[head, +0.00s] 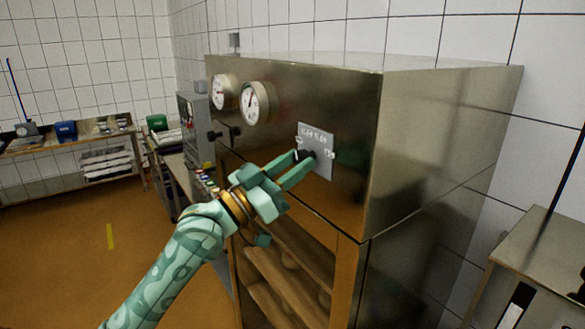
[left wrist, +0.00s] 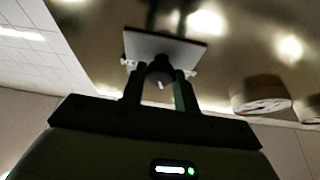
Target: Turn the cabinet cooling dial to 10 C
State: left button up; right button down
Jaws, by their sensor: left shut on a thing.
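The steel cabinet (head: 335,85) has a pale dial plate (head: 322,140) on its front, with small printed marks too small to read for sure. The black cooling dial (head: 307,155) sits at the middle of this plate. My left gripper (head: 303,159) reaches up to the plate, its two fingers shut on the dial. In the left wrist view the plate (left wrist: 165,46) and dial (left wrist: 159,72) show ahead, with the fingers (left wrist: 160,88) on both sides of the dial. A small white mark shows on the dial; the temperature it points to cannot be read. My right gripper is not in view.
Two round gauges (head: 257,103) stick out of the cabinet front left of the plate. A grey control box (head: 196,130) stands further left. Wooden shelves (head: 290,262) lie below. A steel table (head: 545,240) stands at the right. The floor at left is clear.

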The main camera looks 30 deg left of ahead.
pick_arm(q)
jog(key=m+g+h+b, duration=0.1)
jog(key=m+b, duration=0.2)
jog(key=m+g+h+b, duration=0.1)
jog(key=m+b, duration=0.2)
jog(key=m, duration=0.1)
jog(key=shift+w+a+f+m+h, duration=0.1)
jog(key=shift+a+m+h, duration=0.1)
jog(key=shift+m+h, duration=0.15)
jog(key=shift+r+m+g+h, duration=0.2)
jog(key=shift+m+g+h, duration=0.15)
jog(key=shift+m+g, duration=0.4)
jog(key=shift+r+m+h+p, duration=0.1)
jog(key=shift+m+h+p, duration=0.25)
jog(key=shift+m, duration=0.65)
jog(key=shift+m+g, duration=0.3)
jog(key=shift+g, duration=0.05)
jog(key=o, duration=0.9)
jog(key=shift+w, duration=0.1)
jog(key=shift+o, duration=0.2)
jog(key=shift+w, duration=0.15)
